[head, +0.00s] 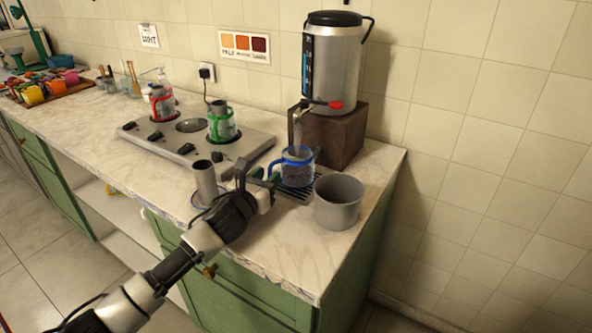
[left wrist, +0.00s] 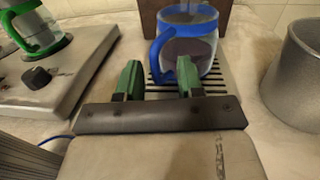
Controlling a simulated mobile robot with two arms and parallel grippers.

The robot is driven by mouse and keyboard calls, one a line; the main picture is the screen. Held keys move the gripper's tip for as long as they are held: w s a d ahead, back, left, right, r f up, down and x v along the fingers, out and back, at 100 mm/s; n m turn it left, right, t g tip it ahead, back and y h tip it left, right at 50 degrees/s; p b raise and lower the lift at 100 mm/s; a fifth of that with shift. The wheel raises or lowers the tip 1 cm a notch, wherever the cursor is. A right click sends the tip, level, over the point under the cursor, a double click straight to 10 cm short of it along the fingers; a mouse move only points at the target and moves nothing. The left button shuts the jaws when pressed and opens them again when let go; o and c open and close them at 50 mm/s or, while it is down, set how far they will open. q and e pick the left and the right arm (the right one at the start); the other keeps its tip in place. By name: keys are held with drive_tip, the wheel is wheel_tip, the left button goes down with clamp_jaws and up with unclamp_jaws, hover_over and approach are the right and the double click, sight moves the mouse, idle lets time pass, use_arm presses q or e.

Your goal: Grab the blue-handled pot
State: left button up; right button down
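The blue-handled pot (head: 297,168) is a clear vessel with a blue rim band and blue handle. It stands on a dark slatted drip grate (head: 294,193) below the samovar tap. In the left wrist view the pot (left wrist: 199,45) is just ahead of my left gripper (left wrist: 157,78), with its blue handle toward the left. The green fingers are apart with nothing between them; the right finger is close to the handle's lower end, and I cannot tell if they touch. In the head view my left gripper (head: 262,180) is left of the pot. My right gripper is not in view.
A steel samovar (head: 333,70) stands on a brown block (head: 345,140) behind the pot. A grey metal bin (head: 338,203) stands close on the right. A stove (head: 180,150) with red- and green-handled pots is on the left. A grey cylinder (head: 205,180) stands beside my gripper.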

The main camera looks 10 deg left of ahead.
use_arm(q)
drive_tip(key=shift+x, duration=1.5)
drive_tip(key=shift+f, duration=0.15)
clamp_jaws()
